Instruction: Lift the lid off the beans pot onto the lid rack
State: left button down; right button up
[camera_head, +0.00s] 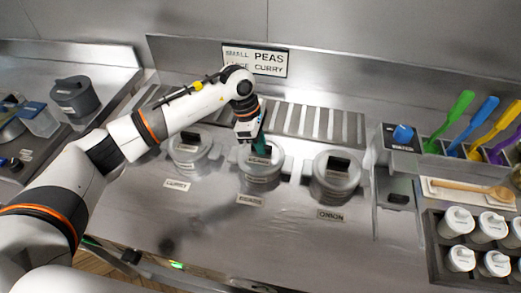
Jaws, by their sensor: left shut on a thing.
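Three grey lidded pots stand in a row on the steel counter. The middle one is the beans pot (259,183), with a small label in front whose lettering is hard to read. My left gripper (261,151) points down over this pot and is shut on the handle of its lid (250,163). The lid is at the pot's top; I cannot tell whether it is seated or slightly raised. The slatted lid rack (325,122) runs along the back behind the pots, with no lid visible on it. My right gripper is out of view.
The left pot (188,160) and right pot (334,185) stand close on either side. A sign (255,60) is on the back wall. Coloured utensils, a wooden spoon (470,190) and a rack of white-lidded jars (457,222) are at the right. The front counter is clear.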

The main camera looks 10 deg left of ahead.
pick_arm(q)
notch_tip(320, 180, up, 15)
jog(key=shift+f+b, duration=0.2)
jog(key=shift+b, duration=0.15)
dwell(0.6)
jog(key=shift+f, duration=0.1)
